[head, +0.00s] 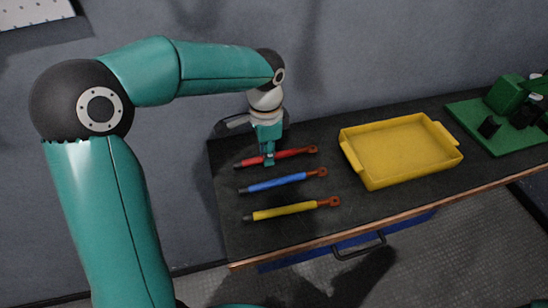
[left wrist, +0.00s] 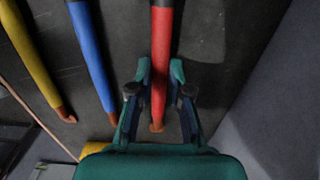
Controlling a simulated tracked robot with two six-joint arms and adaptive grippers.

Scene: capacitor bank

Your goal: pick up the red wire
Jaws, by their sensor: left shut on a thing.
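The red wire (head: 288,154) is a straight red piece with a copper-coloured lug at its right end and a dark tip at its left end. It lies at the back left of the dark bench top. My left gripper (head: 268,160) points down over it, shut on its middle part. In the left wrist view the red wire (left wrist: 160,60) runs between the two fingers of my left gripper (left wrist: 160,75). I cannot tell whether the wire is lifted off the bench. My right gripper is not in view.
A blue wire (head: 275,184) and a yellow wire (head: 290,210) lie in front of the red one. A yellow tray (head: 400,150) stands to their right. A green board with black and green parts (head: 492,125) is at the far right. A grey wall runs behind the bench.

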